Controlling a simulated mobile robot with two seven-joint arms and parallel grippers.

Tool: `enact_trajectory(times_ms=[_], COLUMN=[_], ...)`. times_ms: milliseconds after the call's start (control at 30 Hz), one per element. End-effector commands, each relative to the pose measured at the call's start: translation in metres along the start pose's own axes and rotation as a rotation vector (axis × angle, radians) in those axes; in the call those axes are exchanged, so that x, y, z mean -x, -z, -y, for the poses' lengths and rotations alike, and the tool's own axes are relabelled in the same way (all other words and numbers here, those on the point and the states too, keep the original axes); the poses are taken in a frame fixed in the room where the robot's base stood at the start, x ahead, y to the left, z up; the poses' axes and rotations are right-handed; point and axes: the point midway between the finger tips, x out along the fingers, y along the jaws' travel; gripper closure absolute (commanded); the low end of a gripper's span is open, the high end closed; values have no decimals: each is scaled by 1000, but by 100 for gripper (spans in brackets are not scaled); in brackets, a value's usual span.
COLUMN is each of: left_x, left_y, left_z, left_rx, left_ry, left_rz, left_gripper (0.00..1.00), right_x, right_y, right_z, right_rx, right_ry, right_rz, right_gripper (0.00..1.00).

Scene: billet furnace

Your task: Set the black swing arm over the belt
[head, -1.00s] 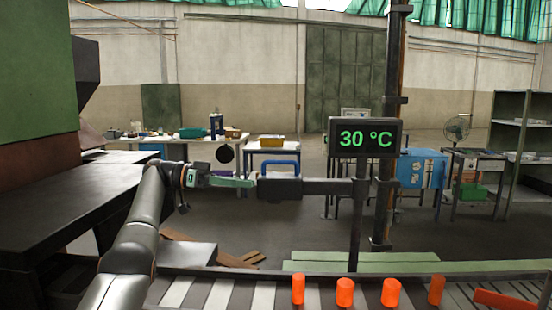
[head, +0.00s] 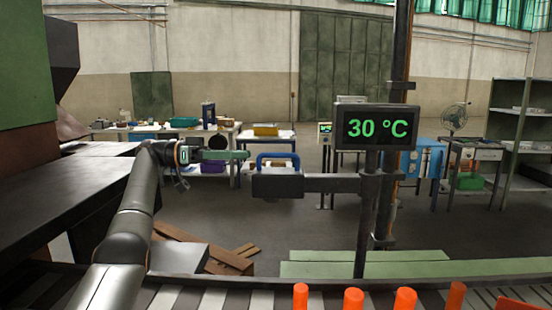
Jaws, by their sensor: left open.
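The black swing arm (head: 335,184) reaches left from a dark upright post, roughly level. Its free end is a dark block (head: 277,184) with a blue handle (head: 278,156) on top. The belt (head: 225,297), with light and dark slats, runs along the bottom of the head view. In the picture the swing arm lies above and beyond the belt's near strip. My left gripper (head: 243,155), with green fingers, is open and points right. Its tips appear just left of the blue handle; I cannot tell the gap in depth. My right gripper is not in view.
Several orange billets (head: 353,300) stand along the belt. A dark table-like surface (head: 60,190) lies at left. Wooden boards (head: 203,250) lie on the floor beyond the belt.

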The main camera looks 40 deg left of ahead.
Motion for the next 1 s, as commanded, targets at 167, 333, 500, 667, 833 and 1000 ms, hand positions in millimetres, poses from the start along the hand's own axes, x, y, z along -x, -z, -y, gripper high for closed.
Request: enact_trajectory(times_ms=[167, 333, 500, 667, 833, 1000], left_x=[-40, -70, -86, -91, -91, -91], left_y=[-2, 0, 0, 0, 0, 0], left_z=[0, -1, 0, 0, 0, 0], left_rx=[1, 1, 1, 2, 2, 2], left_ry=[-3, -3, -1, 0, 0, 0], left_rz=[5, 2, 2, 0, 0, 0], left_gripper=[54, 54, 54, 54, 54, 69], right_x=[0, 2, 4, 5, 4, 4], right_y=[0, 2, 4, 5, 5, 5], right_z=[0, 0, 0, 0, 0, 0], right_rx=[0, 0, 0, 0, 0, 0], right_ry=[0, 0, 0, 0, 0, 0], right_rz=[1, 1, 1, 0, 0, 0], right_gripper=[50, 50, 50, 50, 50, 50])
